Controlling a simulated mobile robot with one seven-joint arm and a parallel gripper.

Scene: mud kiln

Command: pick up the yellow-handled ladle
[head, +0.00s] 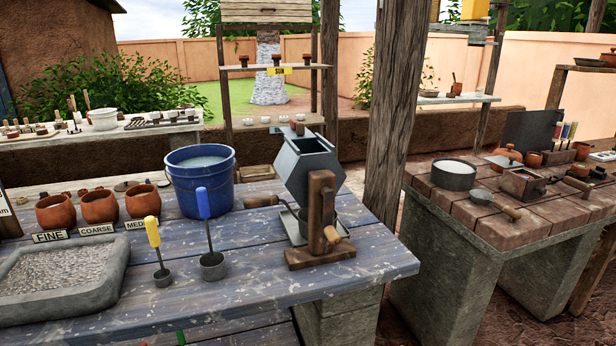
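The yellow-handled ladle (154,240) stands upright on the blue-grey plank table (270,238), its small metal cup down and its yellow handle up, tilted slightly left. A similar ladle with a blue handle (207,215) and a larger cup stands just to its right. The two are apart. The yellow-handled ladle is fully visible, with bare planks around its cup. My gripper is not in view.
A stone tray of gravel (115,268) lies left of the ladle. Clay pots (99,206) with FINE, COARSE and MED labels and a blue bucket (222,195) stand behind. A wood-and-metal device (322,212) stands right. A post (392,120) rises beyond the table.

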